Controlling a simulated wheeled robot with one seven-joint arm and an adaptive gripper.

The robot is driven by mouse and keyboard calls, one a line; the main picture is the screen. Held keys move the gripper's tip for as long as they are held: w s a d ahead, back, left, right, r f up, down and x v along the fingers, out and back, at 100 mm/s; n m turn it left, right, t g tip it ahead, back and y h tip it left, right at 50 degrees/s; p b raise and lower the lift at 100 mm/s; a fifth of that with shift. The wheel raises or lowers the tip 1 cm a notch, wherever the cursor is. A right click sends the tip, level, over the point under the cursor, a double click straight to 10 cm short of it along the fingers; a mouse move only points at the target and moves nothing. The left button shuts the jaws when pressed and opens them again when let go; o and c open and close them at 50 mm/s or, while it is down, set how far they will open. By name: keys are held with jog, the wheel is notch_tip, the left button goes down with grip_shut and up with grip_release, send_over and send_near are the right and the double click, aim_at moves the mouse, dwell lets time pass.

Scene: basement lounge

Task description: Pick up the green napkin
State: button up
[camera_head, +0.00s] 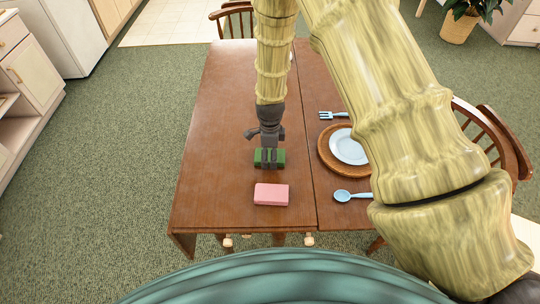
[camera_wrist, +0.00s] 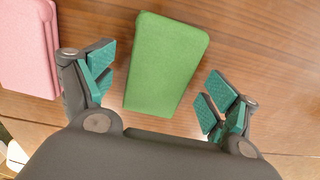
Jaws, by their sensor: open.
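The green napkin (camera_head: 279,158) is a thick folded block lying on the wooden table (camera_head: 225,95). In the wrist view the green napkin (camera_wrist: 166,62) sits in the upper middle, between and a little beyond the fingertips. My gripper (camera_head: 268,152) points down over it in the head view and hides part of it. In the wrist view my gripper (camera_wrist: 158,95) is open, one finger on each side of the napkin, with gaps showing on both sides. It holds nothing.
A pink block (camera_head: 271,194) lies on the table near the napkin, and it shows at the left in the wrist view (camera_wrist: 28,45). A plate (camera_head: 349,147) on a round woven mat (camera_head: 328,158), a fork (camera_head: 333,115) and a spoon (camera_head: 350,196) lie to the right. The table's left side is clear.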

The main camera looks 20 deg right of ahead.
jog(key=shift+f, duration=0.15)
jog(key=c, duration=1)
jog(key=shift+c, duration=0.2)
